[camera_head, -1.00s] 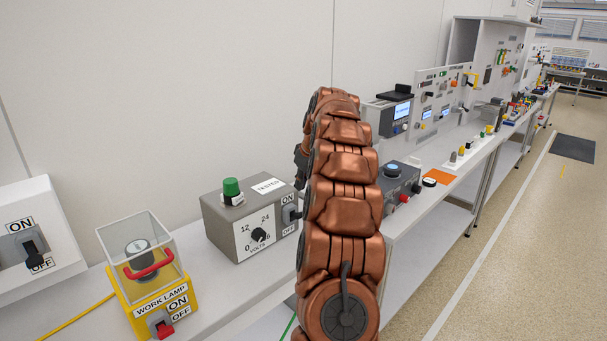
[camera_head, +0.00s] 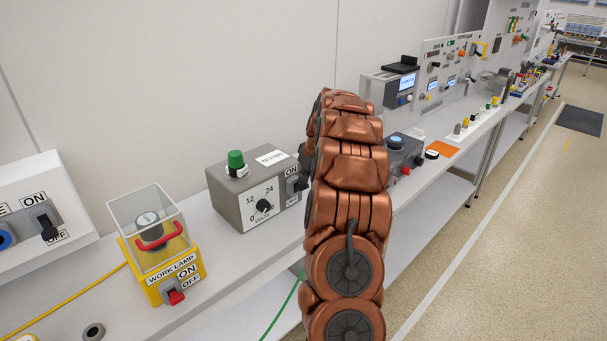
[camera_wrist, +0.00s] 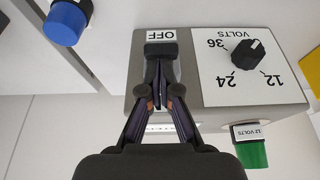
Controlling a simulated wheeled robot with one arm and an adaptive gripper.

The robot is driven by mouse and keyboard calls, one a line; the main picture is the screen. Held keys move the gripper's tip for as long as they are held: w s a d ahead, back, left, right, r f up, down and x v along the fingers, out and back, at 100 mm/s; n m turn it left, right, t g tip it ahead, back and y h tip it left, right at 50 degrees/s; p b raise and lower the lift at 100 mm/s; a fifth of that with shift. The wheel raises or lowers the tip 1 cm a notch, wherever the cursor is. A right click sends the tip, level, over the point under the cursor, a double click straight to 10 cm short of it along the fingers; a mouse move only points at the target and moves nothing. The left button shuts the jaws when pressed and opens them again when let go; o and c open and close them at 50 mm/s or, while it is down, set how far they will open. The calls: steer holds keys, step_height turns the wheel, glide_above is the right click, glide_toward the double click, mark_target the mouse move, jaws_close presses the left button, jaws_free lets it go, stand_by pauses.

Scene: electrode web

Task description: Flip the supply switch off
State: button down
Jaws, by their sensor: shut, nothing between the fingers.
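The supply box (camera_head: 238,206) is grey with a white VOLTS dial panel, a green knob on top and a TESTED label. Its switch (camera_head: 294,185) is on the right of its front, between an ON label above and an OFF label below. In the wrist view the box (camera_wrist: 210,50) is upside down. There a dark lever end (camera_wrist: 161,48) shows beside the OFF label (camera_wrist: 166,35); the ON label is hidden. My gripper (camera_wrist: 160,80) is shut and empty, its fingertips right at the switch; I cannot tell whether they touch it. In the head view my arm hides most of it.
A yellow work lamp box (camera_head: 163,272) with a clear cover stands left of the supply box. A white box with a switch (camera_head: 40,225) is further left. A dark box with a blue knob (camera_head: 397,152) stands behind my arm. The floor aisle on the right is clear.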

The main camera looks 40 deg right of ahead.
mark_target(306, 186)
steer(key=shift+f+b, duration=0.2)
steer(key=shift+b, duration=0.3)
steer(key=f+t+b, duration=0.1)
steer(key=b, duration=0.3)
steer(key=shift+s+t, duration=0.3)
steer(key=shift+s, duration=0.05)
steer(key=s+f+t+b, duration=0.1)
steer(key=t+b, duration=0.1)
steer(key=b, duration=0.5)
steer(key=shift+f+b, duration=0.1)
steer(key=shift+b, duration=0.25)
steer(key=t+b, duration=0.1)
steer(key=b, duration=0.3)
steer(key=f+t+b, duration=0.1)
steer(key=t+b, duration=0.1)
steer(key=b, duration=0.3)
steer(key=shift+s+t, duration=0.3)
steer(key=shift+s, duration=0.1)
steer(key=shift+r, duration=0.1)
steer(key=shift+r, duration=0.65)
steer(key=shift+r, duration=0.1)
